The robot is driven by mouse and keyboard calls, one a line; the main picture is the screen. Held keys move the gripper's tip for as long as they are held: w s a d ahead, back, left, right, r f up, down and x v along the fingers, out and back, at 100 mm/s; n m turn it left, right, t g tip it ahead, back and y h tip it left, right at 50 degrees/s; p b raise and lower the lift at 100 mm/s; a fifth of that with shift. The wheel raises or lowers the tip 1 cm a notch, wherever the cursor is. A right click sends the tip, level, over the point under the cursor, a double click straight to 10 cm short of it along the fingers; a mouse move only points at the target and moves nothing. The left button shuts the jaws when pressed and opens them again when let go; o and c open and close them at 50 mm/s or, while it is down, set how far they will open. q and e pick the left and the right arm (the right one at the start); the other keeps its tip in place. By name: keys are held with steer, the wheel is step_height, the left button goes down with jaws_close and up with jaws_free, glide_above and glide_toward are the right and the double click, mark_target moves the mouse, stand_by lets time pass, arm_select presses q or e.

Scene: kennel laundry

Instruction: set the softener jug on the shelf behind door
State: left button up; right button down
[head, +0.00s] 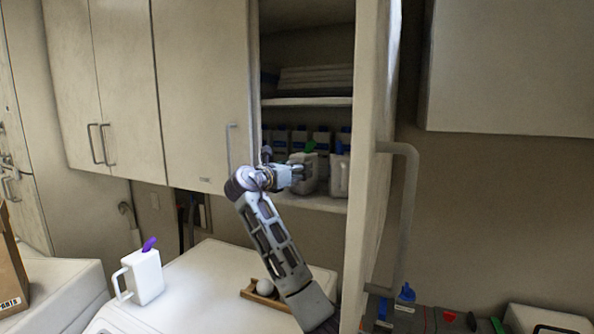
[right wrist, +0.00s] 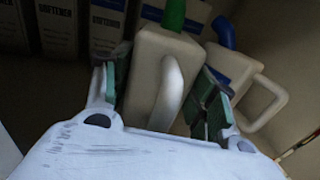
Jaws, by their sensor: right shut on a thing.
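My right gripper (head: 297,178) reaches into the open wall cabinet and is shut on a cream jug with a green cap (head: 309,160). In the right wrist view the jug (right wrist: 149,70) stands between the two finger pads, its handle facing the gripper. The jug is at the lower shelf (head: 325,203), near its front edge; I cannot tell whether its base touches. A similar jug with a blue cap (head: 340,174) stands close on its right. The cabinet door (head: 372,140) is swung open, seen nearly edge-on. My left gripper is not in view.
Several boxes labelled softener (right wrist: 58,22) line the back of that shelf. An upper shelf (head: 306,101) holds a flat stack. A white jug with a purple cap (head: 149,277) stands on the machine top below, near a small wooden tray (head: 250,293). The door handle (head: 409,215) sticks out rightward.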

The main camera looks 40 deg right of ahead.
stand_by(0.4)
steer(key=shift+c, duration=1.9)
jaws_free()
steer(key=shift+f, duration=0.1)
steer(key=o, duration=0.4)
steer(key=shift+a, duration=0.1)
steer(key=shift+v, duration=3.35)
